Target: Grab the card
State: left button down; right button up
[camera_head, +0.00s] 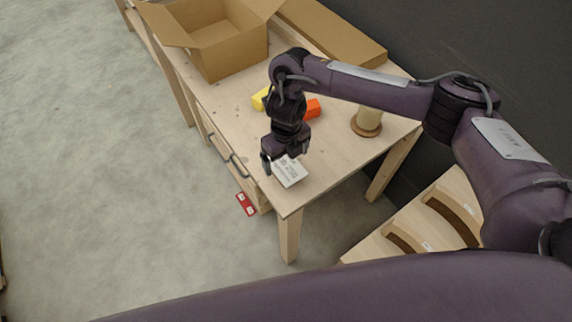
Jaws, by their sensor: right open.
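A white card (290,172) with printed text lies flat on the wooden table (334,160), close to its front edge. My right gripper (284,164) is open and hangs over the card, its fingers pointing down. The gripper hides part of the card's far side. I cannot tell how high the fingertips are above the card. My left gripper is not in view.
A yellow block (260,98) and an orange block (313,108) lie behind the gripper. A cylinder on a round base (367,126) stands to the right. An open cardboard box (212,45) stands at the back. A red object (246,204) lies on the floor.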

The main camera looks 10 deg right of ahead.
jog(key=shift+s+f, duration=0.1)
jog(key=shift+f, duration=0.75)
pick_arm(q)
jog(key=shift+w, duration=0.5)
pick_arm(e)
jog(key=c, duration=1)
jog(key=shift+c, duration=0.2)
